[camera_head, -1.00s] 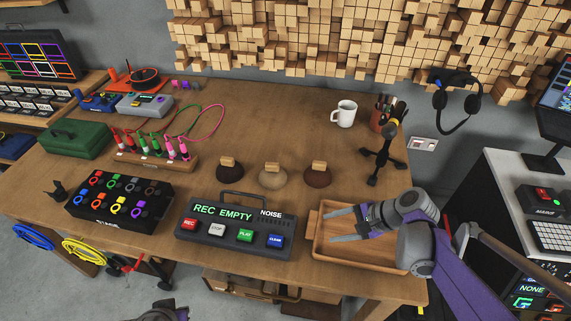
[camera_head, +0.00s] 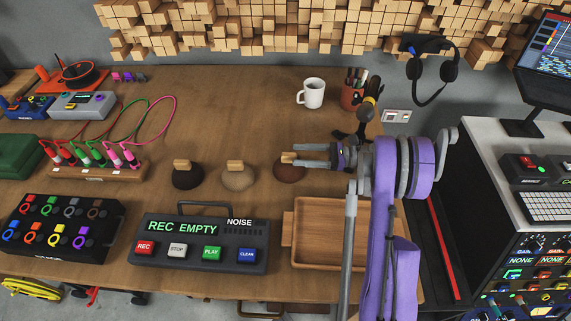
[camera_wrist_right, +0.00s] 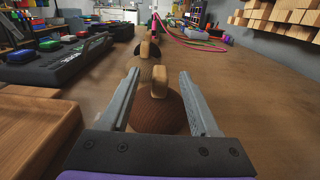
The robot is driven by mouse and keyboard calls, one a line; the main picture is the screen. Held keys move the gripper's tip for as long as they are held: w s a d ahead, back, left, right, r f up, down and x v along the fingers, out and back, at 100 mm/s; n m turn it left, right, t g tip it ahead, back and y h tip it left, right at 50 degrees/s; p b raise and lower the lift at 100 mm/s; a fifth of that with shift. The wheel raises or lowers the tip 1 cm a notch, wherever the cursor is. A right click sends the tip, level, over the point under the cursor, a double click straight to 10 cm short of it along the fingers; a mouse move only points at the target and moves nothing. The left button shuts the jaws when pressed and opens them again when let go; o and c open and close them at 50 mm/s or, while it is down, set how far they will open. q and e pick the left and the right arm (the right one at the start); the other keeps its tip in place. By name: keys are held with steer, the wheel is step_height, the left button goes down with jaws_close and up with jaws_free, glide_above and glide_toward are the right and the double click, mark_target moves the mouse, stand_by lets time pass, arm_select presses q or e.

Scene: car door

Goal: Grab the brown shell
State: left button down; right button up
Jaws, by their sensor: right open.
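The brown shell (camera_head: 289,173) is a dark reddish-brown dome with a light wooden block on top. It is the rightmost of three similar domes on the table. My right gripper (camera_head: 297,156) is open, with its fingers reaching in from the right at the shell's wooden block. In the right wrist view the brown shell (camera_wrist_right: 160,108) sits between the two open fingers (camera_wrist_right: 160,85), its block rising between them. I cannot tell whether the fingers touch it. My left gripper is not in view.
Left of the shell stand a tan dome (camera_head: 238,178) and a black dome (camera_head: 187,177). A wooden tray (camera_head: 290,228) lies in front, beside the recorder box (camera_head: 200,240). A white mug (camera_head: 312,93) and a microphone stand (camera_head: 368,112) are behind.

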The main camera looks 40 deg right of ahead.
mark_target(279, 163)
steer(key=x, duration=0.7)
steer(key=shift+w+f, duration=0.1)
jaws_close()
stand_by(1.3)
